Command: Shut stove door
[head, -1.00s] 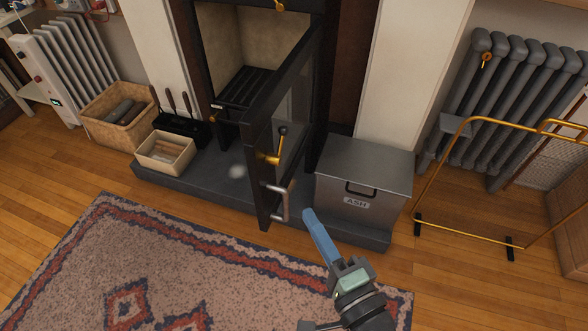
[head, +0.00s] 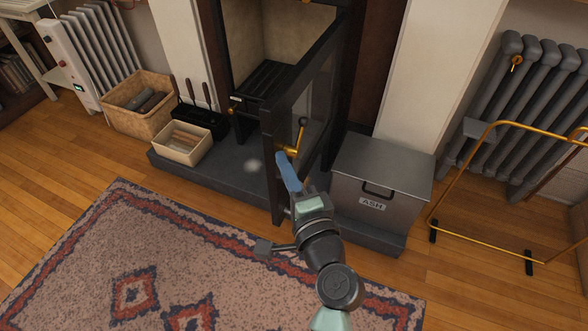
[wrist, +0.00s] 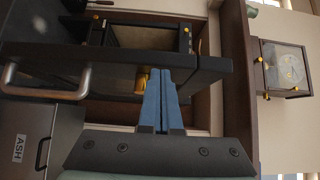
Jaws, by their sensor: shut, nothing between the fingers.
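The stove door (head: 318,95) stands wide open, swung out from the dark stove frame toward me. It has a glass pane, a brass latch with a dark knob (head: 301,123) and a metal bar handle, mostly hidden behind my gripper in the head view; the bar handle (wrist: 45,92) shows in the wrist view. The stove opening (head: 275,55) is empty above a black grate. My gripper (head: 286,163) is shut, with blue fingers at the door's outer edge near the brass latch. In the wrist view its fingertips (wrist: 160,75) overlap the door's edge; I cannot tell whether they touch.
A grey ash box (head: 380,180) stands right of the door on the dark hearth (head: 215,172). A log basket (head: 140,108) and a kindling box (head: 183,146) stand at left. A brass rail (head: 465,170) stands at right. The patterned rug (head: 170,240) lies in front.

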